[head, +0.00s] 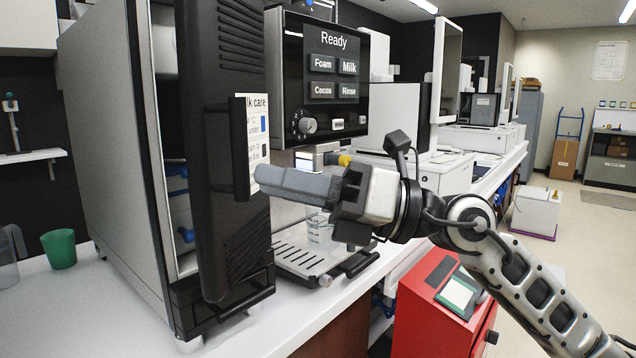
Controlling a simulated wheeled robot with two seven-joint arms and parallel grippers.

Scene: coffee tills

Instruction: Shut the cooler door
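The cooler (105,150) is a tall grey cabinet at the left of the head view, standing on the white counter. Its thick black door (220,170) stands ajar, with a gap along the door's left side that shows part of the inside. A dark upright handle (241,150) is on the door's outer face. My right gripper (272,180) reaches in from the right, its grey fingers pointing left at the handle. The fingertips are at or very near the handle; I cannot tell whether they touch. The fingers overlap from this side, so their opening is hidden. My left gripper is out of view.
A coffee machine (335,62) with a "Ready" screen stands right of the door. A clear cup (320,232) is on its drip tray (300,262). A green cup (59,249) stands left of the cooler. A red unit (430,318) is below my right arm.

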